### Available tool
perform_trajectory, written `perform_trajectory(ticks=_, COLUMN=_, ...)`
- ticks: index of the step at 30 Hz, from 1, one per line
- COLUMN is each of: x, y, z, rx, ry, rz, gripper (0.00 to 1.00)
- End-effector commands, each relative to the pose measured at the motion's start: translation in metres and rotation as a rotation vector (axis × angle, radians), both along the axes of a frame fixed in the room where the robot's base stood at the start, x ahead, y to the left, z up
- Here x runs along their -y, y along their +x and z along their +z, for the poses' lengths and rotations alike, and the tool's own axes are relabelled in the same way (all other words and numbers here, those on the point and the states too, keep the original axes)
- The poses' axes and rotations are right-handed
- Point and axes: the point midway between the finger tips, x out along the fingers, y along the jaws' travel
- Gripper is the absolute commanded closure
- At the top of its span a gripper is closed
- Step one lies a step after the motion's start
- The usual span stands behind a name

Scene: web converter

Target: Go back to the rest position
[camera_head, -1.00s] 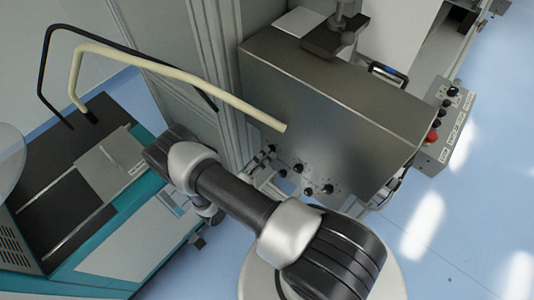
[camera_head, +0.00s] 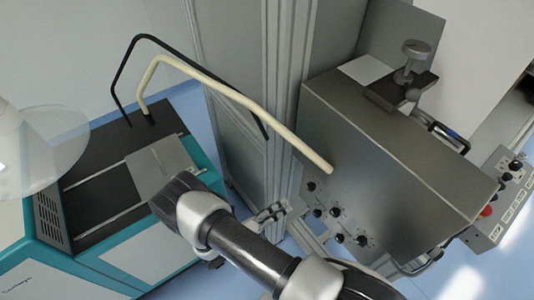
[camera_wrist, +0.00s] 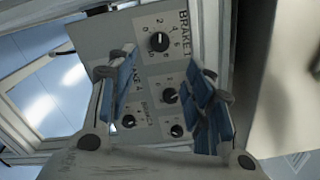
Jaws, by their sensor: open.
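My gripper (camera_wrist: 160,98) shows in the wrist view with its two blue-padded fingers apart and nothing between them. Behind the fingers is a grey control panel (camera_wrist: 100,40) with several black knobs and the label "BRAKE". One knob (camera_wrist: 158,42) shows above and between the fingertips. I cannot tell the gap between the fingers and the panel.
A teal machine (camera_head: 60,262) stands at the left. A cream bent bar (camera_head: 235,96) and a grey column (camera_head: 275,90) are close above my arm. Blue floor shows at the right.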

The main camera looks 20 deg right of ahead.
Motion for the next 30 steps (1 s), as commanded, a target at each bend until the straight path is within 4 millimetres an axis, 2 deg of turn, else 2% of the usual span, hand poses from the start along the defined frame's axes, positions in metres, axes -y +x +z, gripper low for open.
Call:
perform_trajectory(ticks=6, x=0.000, y=0.001, z=0.003, rx=0.008, ry=0.007, rz=-0.008, gripper=0.53)
perform_trajectory(ticks=8, x=0.000, y=0.003, z=0.010, rx=0.030, ry=0.025, rz=-0.029, gripper=0.53)
perform_trajectory(ticks=10, x=0.000, y=0.007, z=0.025, rx=0.080, ry=0.065, rz=-0.074, gripper=0.53)
perform_trajectory(ticks=14, x=0.002, y=0.013, z=0.069, rx=0.227, ry=0.183, rz=-0.214, gripper=0.53)
perform_trajectory(ticks=19, x=0.010, y=0.009, z=0.132, rx=0.465, ry=0.354, rz=-0.436, gripper=0.53)
perform_trajectory(ticks=24, x=0.017, y=-0.006, z=0.189, rx=0.709, ry=0.513, rz=-0.661, gripper=0.53)
perform_trajectory(ticks=30, x=0.023, y=-0.033, z=0.247, rx=1.006, ry=0.686, rz=-0.928, gripper=0.53)
